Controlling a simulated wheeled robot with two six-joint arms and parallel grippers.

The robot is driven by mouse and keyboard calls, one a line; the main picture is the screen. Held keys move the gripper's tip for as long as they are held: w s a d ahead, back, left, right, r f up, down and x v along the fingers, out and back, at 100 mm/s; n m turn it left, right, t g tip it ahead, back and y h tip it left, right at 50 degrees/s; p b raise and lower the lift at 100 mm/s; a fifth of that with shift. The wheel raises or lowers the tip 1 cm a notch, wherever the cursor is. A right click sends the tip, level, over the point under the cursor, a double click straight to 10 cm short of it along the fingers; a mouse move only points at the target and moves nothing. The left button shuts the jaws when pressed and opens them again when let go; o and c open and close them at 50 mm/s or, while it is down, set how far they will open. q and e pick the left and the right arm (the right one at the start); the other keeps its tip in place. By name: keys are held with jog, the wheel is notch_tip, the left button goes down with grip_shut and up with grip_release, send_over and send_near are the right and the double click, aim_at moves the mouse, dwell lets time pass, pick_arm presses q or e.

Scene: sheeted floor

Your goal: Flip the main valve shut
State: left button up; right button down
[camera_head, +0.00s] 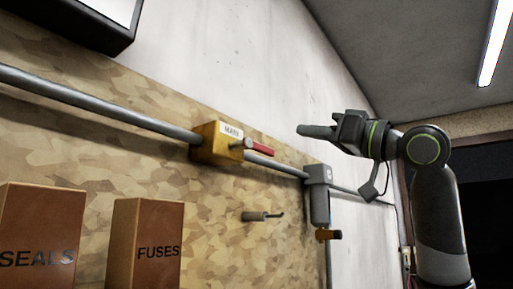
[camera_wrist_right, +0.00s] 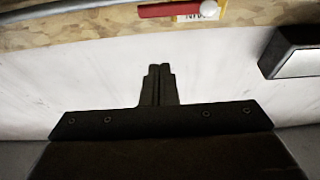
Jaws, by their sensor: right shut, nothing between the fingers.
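The main valve (camera_head: 217,142) is a yellow block with a white label reading MAIN, set on a grey pipe on the wall board. Its red lever (camera_head: 260,149) points right, roughly along the pipe. In the right wrist view the red lever (camera_wrist_right: 168,10) shows at the top edge, beside a round pale knob and part of the yellow block. My right gripper (camera_head: 300,130) is to the right of the lever and a little above it, apart from it. Its fingers (camera_wrist_right: 160,70) are shut and empty. My left gripper is not in view.
The pipe (camera_head: 100,108) runs across the board to a grey fitting (camera_head: 318,175) with a hanging cylinder. A small peg (camera_head: 262,216) sticks out below the valve. Boxes marked SEALS (camera_head: 38,235) and FUSES (camera_head: 145,240) stand lower left. A dark-framed panel (camera_head: 95,25) is upper left.

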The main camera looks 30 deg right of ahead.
aim_at(252, 149)
jog(key=r+p+x, duration=0.1)
jog(key=p+x, duration=0.5)
jog(key=x, duration=0.2)
pick_arm(q)
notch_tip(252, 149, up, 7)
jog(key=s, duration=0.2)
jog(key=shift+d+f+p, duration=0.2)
jog(key=shift+p, duration=0.1)
pick_arm(e)
notch_tip(252, 149, down, 4)
jog(key=shift+w+f, duration=0.1)
jog(key=shift+w, duration=0.05)
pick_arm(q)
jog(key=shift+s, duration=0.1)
pick_arm(e)
jog(key=shift+a, duration=0.1)
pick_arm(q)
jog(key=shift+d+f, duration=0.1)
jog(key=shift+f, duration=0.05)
pick_arm(e)
jog(key=shift+f, duration=0.1)
pick_arm(q)
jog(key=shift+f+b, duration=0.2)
jog(key=shift+b, duration=0.15)
pick_arm(e)
jog(key=shift+f+m+h, duration=0.1)
jog(key=shift+m+h, duration=0.3)
jog(key=shift+m, duration=0.2)
